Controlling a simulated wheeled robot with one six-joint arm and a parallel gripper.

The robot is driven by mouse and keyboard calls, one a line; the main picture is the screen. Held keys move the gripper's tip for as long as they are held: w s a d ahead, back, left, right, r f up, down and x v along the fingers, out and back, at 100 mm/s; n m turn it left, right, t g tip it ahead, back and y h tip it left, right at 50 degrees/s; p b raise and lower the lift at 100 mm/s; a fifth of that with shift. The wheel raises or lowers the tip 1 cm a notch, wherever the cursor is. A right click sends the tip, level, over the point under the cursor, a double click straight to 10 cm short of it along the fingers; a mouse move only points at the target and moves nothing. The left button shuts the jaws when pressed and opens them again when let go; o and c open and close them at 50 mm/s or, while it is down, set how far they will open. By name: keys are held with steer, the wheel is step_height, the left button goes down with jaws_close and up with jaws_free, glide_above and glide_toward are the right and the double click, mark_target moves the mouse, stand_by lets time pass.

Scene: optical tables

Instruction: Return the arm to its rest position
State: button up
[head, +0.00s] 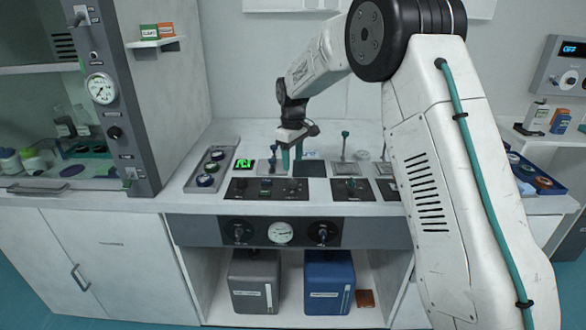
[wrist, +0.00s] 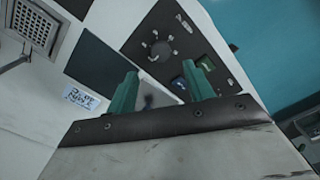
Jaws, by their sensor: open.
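My gripper (head: 292,155) hangs at the end of my white arm, over the bench top in the middle of the head view. Its two green fingers point down, above the dark panels near the front of the bench. In the wrist view my gripper (wrist: 163,92) has its fingers spread apart, with nothing between them. A dark flat pad (wrist: 98,62) and a black control panel (wrist: 172,45) with a knob lie below the fingers. I cannot tell the exact height of the fingertips above the bench.
A fume cabinet (head: 110,95) stands at left. A shelf with small boxes (head: 560,120) is at right. The space above the bench is mostly open.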

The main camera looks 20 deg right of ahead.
steer(key=shift+r, duration=0.25)
steer(key=shift+s+f+m, duration=0.15)
steer(key=shift+s+m, duration=0.1)
steer(key=shift+m, duration=0.15)
steer(key=shift+m+g, duration=0.7)
steer(key=s, duration=0.1)
steer(key=s+f, duration=0.1)
steer(key=s, duration=0.3)
steer(key=shift+d+f, duration=0.15)
steer(key=shift+f, duration=0.1)
steer(key=s+d+r+m+t, duration=0.1)
steer(key=s+r, duration=0.3)
steer(key=s, duration=1)
steer(key=s+r+m+t, duration=0.1)
steer(key=s+r, duration=0.4)
steer(key=s, duration=0.9)
steer(key=s+d+r+m, duration=0.1)
steer(key=s+r+m, duration=0.2)
steer(key=s, duration=1.2)
steer(key=shift+d+r+m+t, duration=0.3)
steer(key=shift+d+r+t, duration=0.1)
steer(key=shift+r, duration=0.45)
steer(key=shift+s, duration=0.1)
